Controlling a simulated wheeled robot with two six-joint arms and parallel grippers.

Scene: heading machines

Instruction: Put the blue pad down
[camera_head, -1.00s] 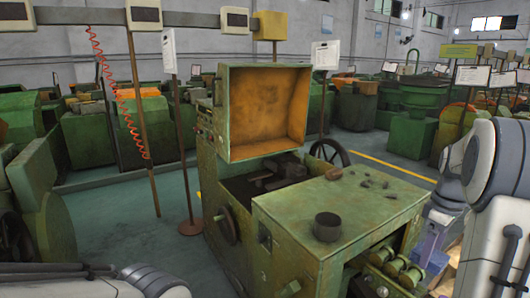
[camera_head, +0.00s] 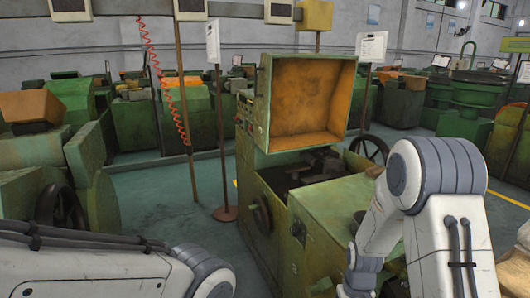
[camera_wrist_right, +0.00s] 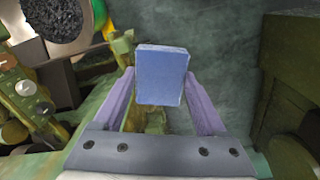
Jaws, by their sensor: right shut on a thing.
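The blue pad (camera_wrist_right: 162,78) is a small, pale blue, block-like piece in the right wrist view. My right gripper (camera_wrist_right: 160,92) is shut on it, with one purple finger on each side. The pad is held out in front of the wrist, with grey-green floor behind it. In the head view my right arm reaches down in front of the green machine (camera_head: 330,205), and the pad and right gripper are hidden there. My left arm lies along the lower left of the head view. Its gripper is outside the picture.
The green machine has a raised orange-lined lid (camera_head: 312,97) and a handwheel (camera_head: 369,151). A sign stand (camera_head: 222,150) is left of it. In the wrist view, a container of dark granules (camera_wrist_right: 52,18) is at upper left and a dark green body (camera_wrist_right: 295,75) at right.

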